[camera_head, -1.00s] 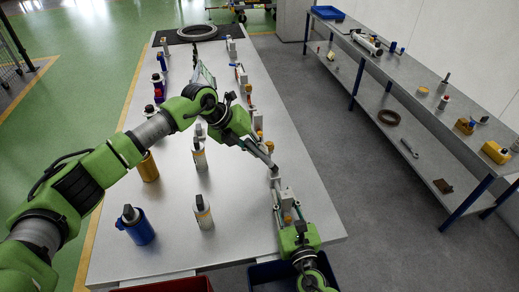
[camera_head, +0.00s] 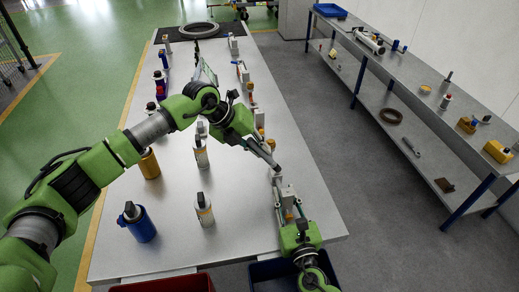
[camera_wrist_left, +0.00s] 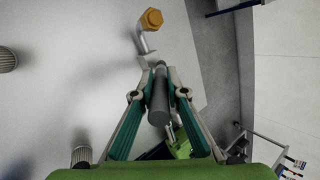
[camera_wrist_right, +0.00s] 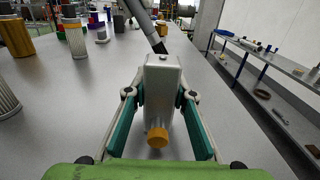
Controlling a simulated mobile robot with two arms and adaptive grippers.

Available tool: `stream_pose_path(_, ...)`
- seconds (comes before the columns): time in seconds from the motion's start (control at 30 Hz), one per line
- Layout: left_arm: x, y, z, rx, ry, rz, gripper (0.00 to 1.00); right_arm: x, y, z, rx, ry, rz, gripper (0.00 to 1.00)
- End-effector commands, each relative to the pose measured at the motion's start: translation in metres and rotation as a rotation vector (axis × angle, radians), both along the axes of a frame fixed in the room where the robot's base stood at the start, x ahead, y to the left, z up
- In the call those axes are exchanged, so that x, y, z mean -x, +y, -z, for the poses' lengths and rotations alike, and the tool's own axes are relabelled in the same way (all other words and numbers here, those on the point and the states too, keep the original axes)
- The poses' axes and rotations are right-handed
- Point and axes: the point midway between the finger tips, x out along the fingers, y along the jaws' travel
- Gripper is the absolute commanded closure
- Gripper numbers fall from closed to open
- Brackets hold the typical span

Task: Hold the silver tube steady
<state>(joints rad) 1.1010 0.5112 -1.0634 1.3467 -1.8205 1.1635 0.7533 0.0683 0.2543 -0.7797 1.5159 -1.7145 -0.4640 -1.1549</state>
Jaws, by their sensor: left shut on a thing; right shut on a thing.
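A bent silver tube (camera_wrist_left: 144,42) with a brass hex nut (camera_wrist_left: 151,19) at its end shows beyond the fingertips in the left wrist view. My left gripper (camera_head: 271,163) is shut on a dark grey cylinder (camera_wrist_left: 158,103), just short of the tube. I cannot tell whether the cylinder touches the tube. My right gripper (camera_head: 290,210) is closed around a pale grey block (camera_wrist_right: 162,88) with an orange cap (camera_wrist_right: 157,138), near the table's right edge. The left gripper's tip area meets the far side of this block in the right wrist view; the contact is hidden.
Fittings line the right edge of the grey table (camera_head: 235,230). Several bottles and canisters stand left, including a blue canister (camera_head: 138,224) and a white bottle (camera_head: 204,211). A red bin (camera_head: 165,285) and a blue bin (camera_head: 262,272) sit at the front. A shelf (camera_head: 425,100) stands right across free floor.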

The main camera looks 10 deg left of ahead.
Motion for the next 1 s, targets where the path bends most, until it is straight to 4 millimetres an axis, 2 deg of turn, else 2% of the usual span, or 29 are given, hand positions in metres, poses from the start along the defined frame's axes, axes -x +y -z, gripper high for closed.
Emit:
stream_pose_path(0.7,-0.001,0.000,-0.074,0.002,-0.003,0.000,1.00,0.000,0.000,0.000,0.000,-0.001,0.000,1.00)
stream_pose_path(1.0,0.000,0.000,-0.085,0.000,0.000,0.000,1.00,0.000,0.000,0.000,0.000,-0.001,0.000,1.00)
